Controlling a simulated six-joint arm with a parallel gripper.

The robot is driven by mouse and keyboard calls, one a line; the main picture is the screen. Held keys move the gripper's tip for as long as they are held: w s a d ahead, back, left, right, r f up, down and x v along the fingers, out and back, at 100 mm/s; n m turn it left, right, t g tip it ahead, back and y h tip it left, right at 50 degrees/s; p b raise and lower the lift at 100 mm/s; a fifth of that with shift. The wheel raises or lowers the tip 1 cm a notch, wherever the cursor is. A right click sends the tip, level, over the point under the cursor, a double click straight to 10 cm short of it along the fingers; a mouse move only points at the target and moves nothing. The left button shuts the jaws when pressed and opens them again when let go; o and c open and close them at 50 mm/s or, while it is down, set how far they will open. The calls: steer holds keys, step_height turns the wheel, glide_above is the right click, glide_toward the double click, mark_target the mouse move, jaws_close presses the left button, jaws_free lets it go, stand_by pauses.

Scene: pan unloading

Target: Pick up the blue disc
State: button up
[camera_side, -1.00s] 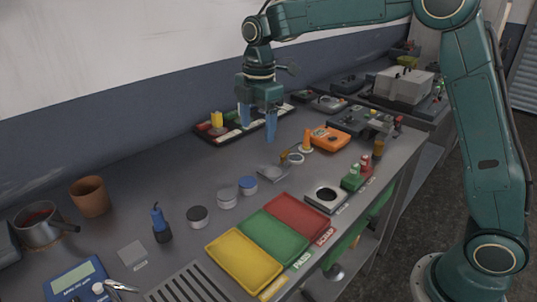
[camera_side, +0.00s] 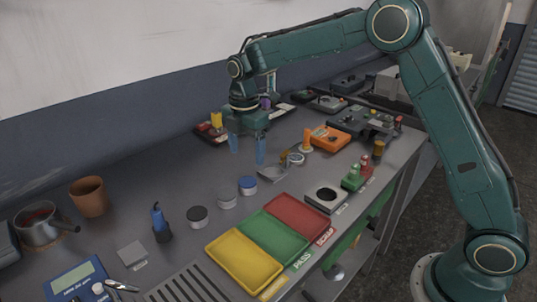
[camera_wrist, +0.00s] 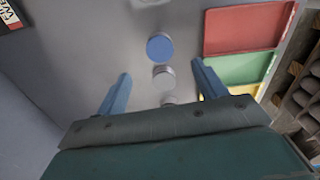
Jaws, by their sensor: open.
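The blue disc (camera_side: 248,184) is a small round can with a blue top, standing on the grey bench just left of the red tray. It also shows in the wrist view (camera_wrist: 159,47), ahead of the fingertips and between their lines. My gripper (camera_side: 247,158) is open and empty, with two blue fingers pointing down, above the bench and behind the disc in the side view. In the wrist view my gripper (camera_wrist: 160,77) has its fingers wide apart. Nothing hides the disc.
Red (camera_side: 300,215), green (camera_side: 271,238) and yellow (camera_side: 243,262) trays lie in front. An orange device (camera_side: 330,139) is behind right.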

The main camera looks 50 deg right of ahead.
glide_above(247, 181)
steer(key=shift+s+f, duration=0.15)
steer(key=shift+f, duration=2)
steer(key=shift+f, duration=0.15)
steer(key=shift+f, duration=2.45)
steer(key=c, duration=1.1)
